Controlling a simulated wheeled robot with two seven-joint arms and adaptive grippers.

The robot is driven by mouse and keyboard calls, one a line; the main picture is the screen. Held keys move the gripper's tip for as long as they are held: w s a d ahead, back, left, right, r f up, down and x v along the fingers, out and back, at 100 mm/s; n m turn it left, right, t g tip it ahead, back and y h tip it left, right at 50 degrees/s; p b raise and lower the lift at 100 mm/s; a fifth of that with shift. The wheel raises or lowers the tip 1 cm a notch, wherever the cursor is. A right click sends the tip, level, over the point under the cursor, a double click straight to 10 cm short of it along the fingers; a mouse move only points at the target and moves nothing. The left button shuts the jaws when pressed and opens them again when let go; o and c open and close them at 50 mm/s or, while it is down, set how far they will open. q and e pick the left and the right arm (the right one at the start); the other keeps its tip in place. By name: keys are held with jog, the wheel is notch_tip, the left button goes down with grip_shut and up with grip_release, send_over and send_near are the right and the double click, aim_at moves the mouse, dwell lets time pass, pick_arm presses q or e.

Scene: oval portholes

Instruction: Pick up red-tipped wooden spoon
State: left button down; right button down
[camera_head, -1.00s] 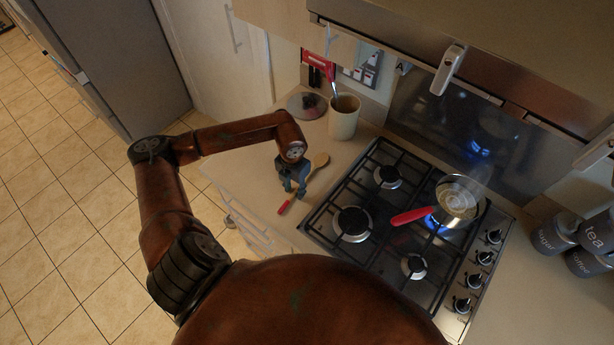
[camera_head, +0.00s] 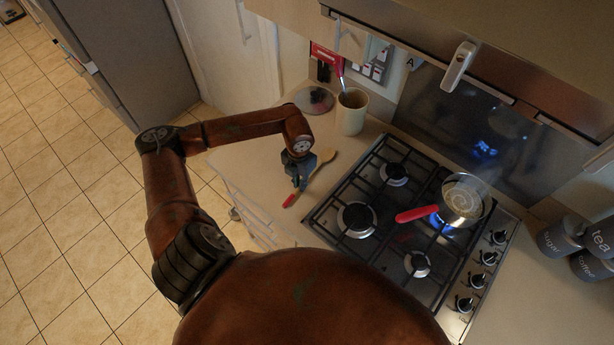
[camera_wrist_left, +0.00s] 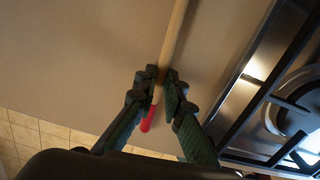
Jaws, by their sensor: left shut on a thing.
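The red-tipped wooden spoon (camera_head: 326,156) lies on the counter beside the hob, its red handle end (camera_head: 290,200) toward the front edge and its bowl toward the back. My left gripper (camera_head: 300,187) is over its handle. In the left wrist view the spoon (camera_wrist_left: 176,38) runs up between the fingers of my left gripper (camera_wrist_left: 159,80), which are shut on the handle just above the red tip (camera_wrist_left: 148,119). The spoon's bowl is outside the wrist view. I cannot tell whether the spoon touches the counter. My right gripper is not in view.
The black gas hob (camera_head: 345,190) is close on the right, with a red-handled pan (camera_head: 462,202) over a blue flame. A cream utensil pot (camera_head: 351,112) and a round lid (camera_head: 313,99) stand behind. Canisters (camera_head: 560,236) are at far right. The counter's left part is clear.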

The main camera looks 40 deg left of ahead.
pick_arm(q)
jog(key=shift+r, duration=0.1)
jog(key=shift+r, duration=0.2)
notch_tip(320, 180, up, 2)
jog(key=shift+r+b, duration=0.1)
jog(key=shift+b, duration=0.3)
jog(key=s+d+r+b, duration=0.1)
jog(key=s+d+r, duration=0.8)
jog(key=d+r, duration=0.1)
jog(key=shift+s+d, duration=0.15)
jog(key=shift+s, duration=0.15)
jog(key=shift+r, duration=0.1)
jog(key=shift+w, duration=0.1)
